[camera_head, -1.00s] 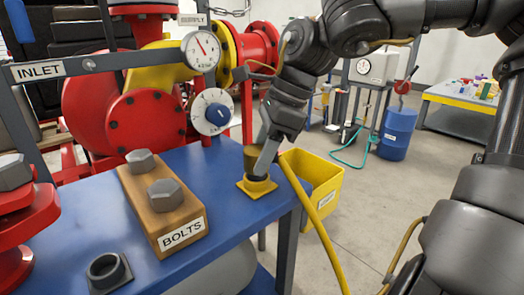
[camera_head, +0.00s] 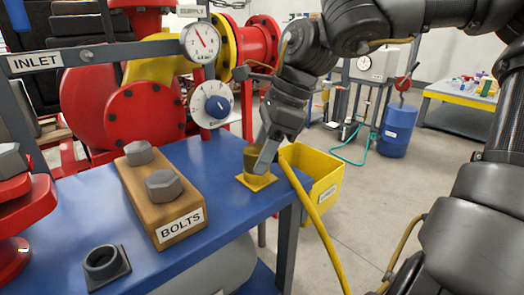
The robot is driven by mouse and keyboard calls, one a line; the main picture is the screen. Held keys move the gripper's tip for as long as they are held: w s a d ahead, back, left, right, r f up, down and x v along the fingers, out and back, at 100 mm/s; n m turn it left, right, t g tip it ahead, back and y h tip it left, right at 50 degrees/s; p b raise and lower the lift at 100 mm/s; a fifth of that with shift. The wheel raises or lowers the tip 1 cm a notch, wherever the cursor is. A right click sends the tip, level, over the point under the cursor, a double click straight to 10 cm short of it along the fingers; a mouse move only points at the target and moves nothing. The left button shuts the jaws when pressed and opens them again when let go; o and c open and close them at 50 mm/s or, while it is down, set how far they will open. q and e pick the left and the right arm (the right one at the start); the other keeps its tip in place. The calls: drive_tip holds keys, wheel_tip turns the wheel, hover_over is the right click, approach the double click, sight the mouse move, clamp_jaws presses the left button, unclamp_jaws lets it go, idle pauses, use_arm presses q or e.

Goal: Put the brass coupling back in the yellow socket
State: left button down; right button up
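The brass coupling (camera_head: 252,157) is upright at the yellow socket (camera_head: 260,184) near the right edge of the blue table. Its lower end meets the socket and seems to sit in it; how deep I cannot tell. My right gripper (camera_head: 264,160) comes down from above, with one grey finger in front of the coupling. It appears shut on the coupling, the other finger being mostly hidden. My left gripper is not in view.
A wooden block (camera_head: 150,205) with bolts and a BOLTS label stands left of the socket. A grey socket (camera_head: 105,268) is at the table's front left. A yellow bin (camera_head: 325,170) is just right of the table. Red pipework and gauges stand behind.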

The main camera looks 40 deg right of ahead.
drive_tip(key=o, duration=0.5)
drive_tip(key=shift+o, duration=0.2)
drive_tip(key=p+v, duration=0.3)
drive_tip(key=v, duration=0.8)
drive_tip(key=shift+p, duration=0.3)
